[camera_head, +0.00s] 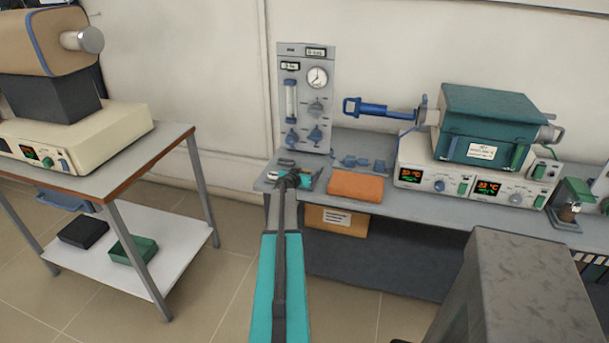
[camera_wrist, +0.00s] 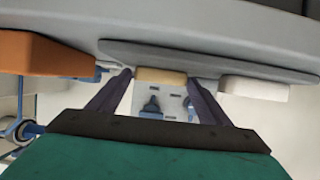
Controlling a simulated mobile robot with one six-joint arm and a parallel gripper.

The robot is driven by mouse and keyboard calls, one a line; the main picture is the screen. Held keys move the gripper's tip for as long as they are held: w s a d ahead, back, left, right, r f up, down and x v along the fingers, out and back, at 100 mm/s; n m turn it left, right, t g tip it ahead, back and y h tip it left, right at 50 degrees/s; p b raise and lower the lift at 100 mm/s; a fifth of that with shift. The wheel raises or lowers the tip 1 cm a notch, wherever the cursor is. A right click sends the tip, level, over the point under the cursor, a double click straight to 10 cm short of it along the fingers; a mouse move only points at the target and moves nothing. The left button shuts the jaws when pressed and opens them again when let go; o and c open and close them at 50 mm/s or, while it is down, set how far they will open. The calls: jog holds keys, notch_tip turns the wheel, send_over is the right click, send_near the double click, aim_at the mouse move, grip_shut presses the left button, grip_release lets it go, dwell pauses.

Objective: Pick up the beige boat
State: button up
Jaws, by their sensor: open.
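The beige boat (camera_wrist: 160,76) shows in the wrist view as a small pale block at the edge of a long grey tray (camera_wrist: 200,58). My gripper (camera_wrist: 160,82) is open, with one dark finger on each side of the boat in the picture. I cannot tell whether either finger touches it. A white boat-like block (camera_wrist: 253,90) sits farther right along the tray. In the head view my gripper (camera_head: 292,180) is over the left end of the bench, and my arm hides much of that spot; the beige boat cannot be made out there.
An orange block (camera_head: 355,185) lies right of my gripper and also shows in the wrist view (camera_wrist: 40,54). A gauge panel (camera_head: 305,97) stands behind. A green tube furnace (camera_head: 487,125) with a blue-handled rod (camera_head: 380,110) is farther right. A trolley (camera_head: 130,165) stands left.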

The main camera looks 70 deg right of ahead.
jog(key=c, duration=0.8)
jog(key=shift+r, duration=0.1)
jog(key=shift+r+b, duration=0.45)
jog(key=shift+r, duration=1.3)
jog(key=s+a+b, duration=0.1)
jog(key=s+a, duration=0.2)
jog(key=a, duration=0.1)
jog(key=s+a+r+b, duration=0.1)
jog(key=s+a, duration=0.2)
jog(key=a, duration=0.1)
jog(key=s+a+b, duration=0.2)
jog(key=s+a, duration=0.2)
jog(key=shift+a+r, duration=0.2)
jog(key=shift+a, duration=0.05)
